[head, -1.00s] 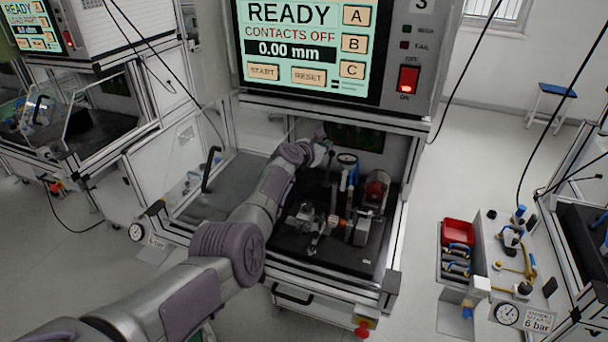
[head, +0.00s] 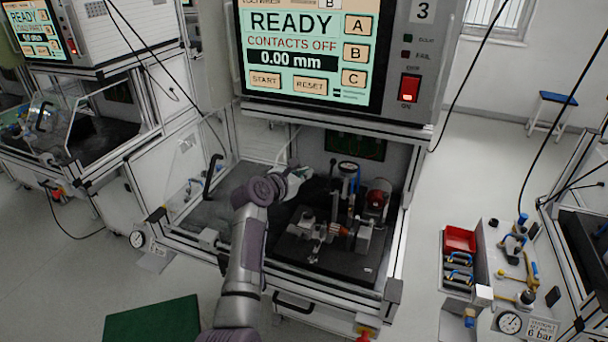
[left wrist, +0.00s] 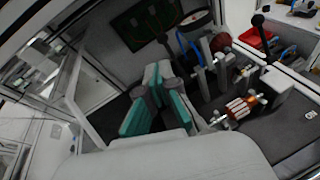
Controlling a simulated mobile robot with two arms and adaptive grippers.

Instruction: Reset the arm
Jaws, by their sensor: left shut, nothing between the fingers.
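My left arm reaches into the open test station. My left gripper (head: 298,180) is near the left side of the station's bay, left of the dial gauge (head: 348,168). In the left wrist view its teal-padded fingers (left wrist: 158,98) are shut and empty, apart from the fixture. A copper-coloured part (left wrist: 240,107) sits in the fixture on the dark base plate (head: 310,254). My right gripper is not in view.
The station's screen (head: 305,55) reads READY, CONTACTS OFF, 0.00 mm. A clear guard panel (head: 188,165) with a black handle stands at the bay's left. A red bin (head: 460,238) is on the right bench. A green mat (head: 152,322) lies on the floor.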

